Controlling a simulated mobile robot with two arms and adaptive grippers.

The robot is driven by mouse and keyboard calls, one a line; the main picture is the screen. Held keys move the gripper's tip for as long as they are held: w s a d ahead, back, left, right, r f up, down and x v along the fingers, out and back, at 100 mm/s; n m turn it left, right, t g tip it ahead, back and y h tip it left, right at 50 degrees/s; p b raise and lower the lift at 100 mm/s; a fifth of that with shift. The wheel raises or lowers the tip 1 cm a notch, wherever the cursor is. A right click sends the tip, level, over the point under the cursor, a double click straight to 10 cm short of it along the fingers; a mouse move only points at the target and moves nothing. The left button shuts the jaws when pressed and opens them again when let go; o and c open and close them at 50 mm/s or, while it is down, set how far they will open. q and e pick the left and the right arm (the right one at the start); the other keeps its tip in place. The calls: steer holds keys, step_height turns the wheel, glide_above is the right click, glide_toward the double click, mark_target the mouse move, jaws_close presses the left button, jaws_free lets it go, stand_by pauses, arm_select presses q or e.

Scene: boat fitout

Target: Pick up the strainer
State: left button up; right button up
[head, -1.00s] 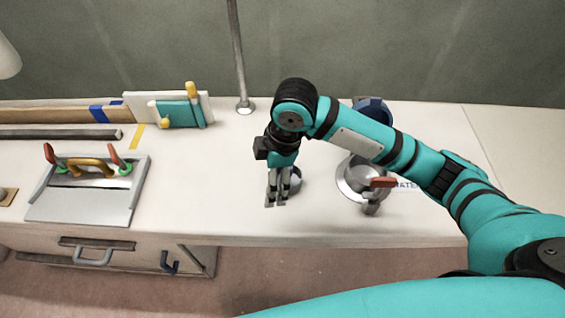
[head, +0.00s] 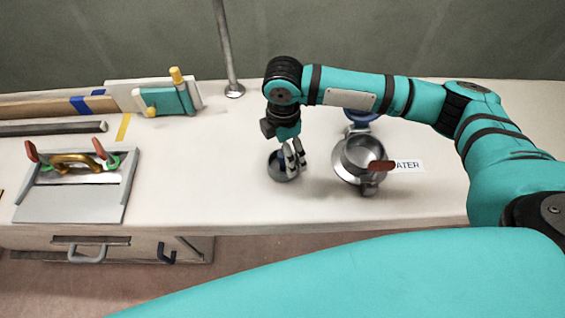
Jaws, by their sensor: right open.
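A small round metal part (head: 281,173) with a dark inside, which looks like the strainer, sits on the white bench in the head view. My right gripper (head: 295,160) points down at it, with its fingers open over its right side. The fingers hide part of it, and I cannot tell whether they touch it. To its right stands a larger open metal housing (head: 345,172) with a red-handled valve (head: 382,166). My left gripper is not in view.
A label reading "ATER" (head: 408,166) lies right of the housing. A blue round part (head: 362,115) is behind it, partly hidden by my arm. A metal pole (head: 225,50) rises at the back. A grey hatch panel (head: 75,190) lies left. Bench between is clear.

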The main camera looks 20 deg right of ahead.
mark_target(282, 162)
step_height(282, 162, down, 2)
step_height(282, 162, down, 4)
steer(key=shift+f, duration=0.2)
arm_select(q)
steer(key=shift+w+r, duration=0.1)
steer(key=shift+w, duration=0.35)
arm_select(e)
steer(key=shift+w, duration=0.1)
steer(key=c, duration=1.3)
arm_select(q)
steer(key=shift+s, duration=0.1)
